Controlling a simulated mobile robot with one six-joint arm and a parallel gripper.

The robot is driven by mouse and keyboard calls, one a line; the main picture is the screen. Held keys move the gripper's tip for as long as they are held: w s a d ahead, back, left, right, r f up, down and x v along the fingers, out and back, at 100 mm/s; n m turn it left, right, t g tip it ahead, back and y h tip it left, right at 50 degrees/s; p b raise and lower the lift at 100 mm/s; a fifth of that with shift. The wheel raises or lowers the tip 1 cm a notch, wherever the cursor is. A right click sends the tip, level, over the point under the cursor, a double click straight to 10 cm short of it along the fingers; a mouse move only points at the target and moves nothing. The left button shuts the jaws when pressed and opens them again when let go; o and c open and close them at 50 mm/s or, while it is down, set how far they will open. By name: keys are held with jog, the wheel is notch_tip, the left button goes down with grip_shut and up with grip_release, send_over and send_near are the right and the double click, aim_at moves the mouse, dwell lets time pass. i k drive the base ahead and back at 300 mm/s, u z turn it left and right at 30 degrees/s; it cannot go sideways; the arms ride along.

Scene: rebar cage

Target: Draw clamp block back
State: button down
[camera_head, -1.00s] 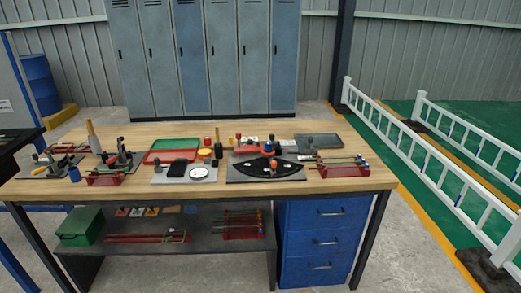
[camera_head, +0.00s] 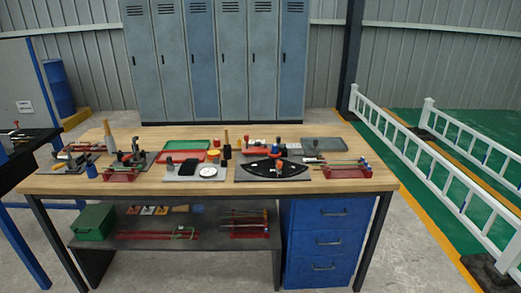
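Small fixtures stand on the wooden workbench (camera_head: 225,184). A metal fixture on a grey plate (camera_head: 75,159) is at the far left, and a dark upright fixture (camera_head: 130,158) stands to its right. A black fan-shaped piece (camera_head: 268,167) lies on a dark plate near the middle, with small knobs on and around it. A grey plate with a round white dial (camera_head: 208,171) is left of that. I cannot tell which part is the clamp block; the pieces are too small. My gripper is not in view.
Red racks with rods stand at the front left (camera_head: 121,175) and right (camera_head: 346,173). Trays in green (camera_head: 187,145) and grey (camera_head: 323,145) lie at the back. Blue drawers (camera_head: 320,240) are below. A white fence (camera_head: 430,155) is at the right, lockers (camera_head: 215,60) behind.

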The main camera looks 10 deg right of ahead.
aim_at(278, 138)
jog(key=u, duration=0.1)
jog(key=i, duration=0.95)
jog(key=z, duration=0.05)
